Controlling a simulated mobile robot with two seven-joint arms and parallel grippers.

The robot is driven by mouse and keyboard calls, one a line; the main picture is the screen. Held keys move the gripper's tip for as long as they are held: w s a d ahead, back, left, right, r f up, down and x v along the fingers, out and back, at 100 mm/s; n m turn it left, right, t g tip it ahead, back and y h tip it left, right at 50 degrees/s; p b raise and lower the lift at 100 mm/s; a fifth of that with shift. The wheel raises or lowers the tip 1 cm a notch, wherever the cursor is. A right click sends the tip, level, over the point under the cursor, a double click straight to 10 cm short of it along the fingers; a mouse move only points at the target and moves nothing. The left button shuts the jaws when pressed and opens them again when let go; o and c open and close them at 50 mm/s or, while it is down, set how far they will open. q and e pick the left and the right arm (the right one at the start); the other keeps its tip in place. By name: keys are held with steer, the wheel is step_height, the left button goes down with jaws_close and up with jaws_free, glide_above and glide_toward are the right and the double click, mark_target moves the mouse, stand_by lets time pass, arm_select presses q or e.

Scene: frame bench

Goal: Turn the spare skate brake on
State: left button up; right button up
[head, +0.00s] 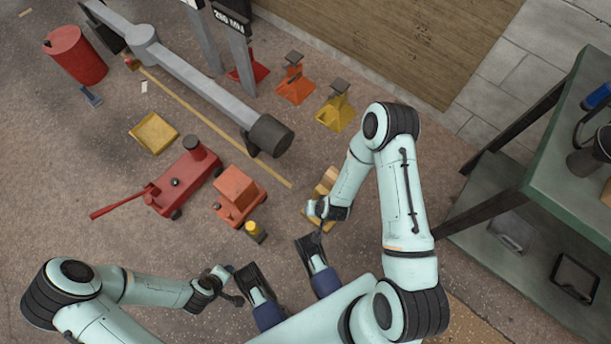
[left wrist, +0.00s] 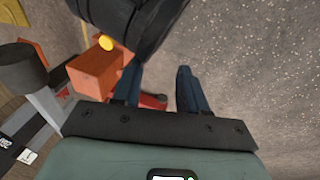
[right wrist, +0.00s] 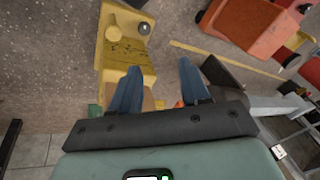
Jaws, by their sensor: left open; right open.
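A yellow skate (head: 322,190) with a wooden top lies on the floor beside my right gripper (head: 318,232). In the right wrist view this yellow skate (right wrist: 125,45) has a small dark round knob (right wrist: 145,28) near its end. My right gripper is open above it, its fingers pointing toward it, apparently empty. An orange skate (head: 238,195) stands farther left; a yellow-capped post (head: 255,230) is near its corner. My left gripper (head: 236,298) is open and empty, low in the head view, apart from the skates. No label tells which skate is the spare, and the brake's setting cannot be read.
A red trolley jack (head: 180,185) and a yellow tray (head: 154,133) lie left of the orange skate. A grey beam (head: 190,88) crosses behind, near orange (head: 295,85) and yellow stands (head: 336,110). A green bench (head: 560,150) blocks the right side.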

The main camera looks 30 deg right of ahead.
steer(key=w+d+f+m+h+b, duration=0.1)
steer(key=w+d+f+m+h, duration=0.1)
steer(key=w+f+m+h, duration=0.3)
steer(key=w+d+f+m+h+b, duration=0.1)
steer(key=w+d+f+m, duration=0.15)
steer(key=w+m, duration=0.45)
steer(key=s+a+f+m+g+y+b, duration=0.1)
steer(key=a+f+m+g+y+b, duration=0.1)
steer(key=a+f+m+g, duration=0.5)
steer(key=shift+m, duration=0.6)
steer(key=b+x, duration=0.1)
steer(key=x, duration=0.4)
steer(key=d+b+x, duration=0.1)
steer(key=x, duration=0.4)
steer(key=shift+s+d+r+b, duration=0.15)
steer(key=shift+b, duration=0.2)
arm_select(q)
steer(key=s+a+f+n+g, duration=0.1)
steer(key=s+a+f+g, duration=0.1)
steer(key=s+f, duration=0.7)
steer(key=shift+s+a+f+g, duration=0.25)
steer(key=shift+s+g, duration=0.65)
steer(key=shift+s, duration=0.1)
arm_select(e)
steer(key=shift+s+d+f, duration=0.2)
steer(key=shift+f, duration=0.4)
steer(key=c, duration=0.8)
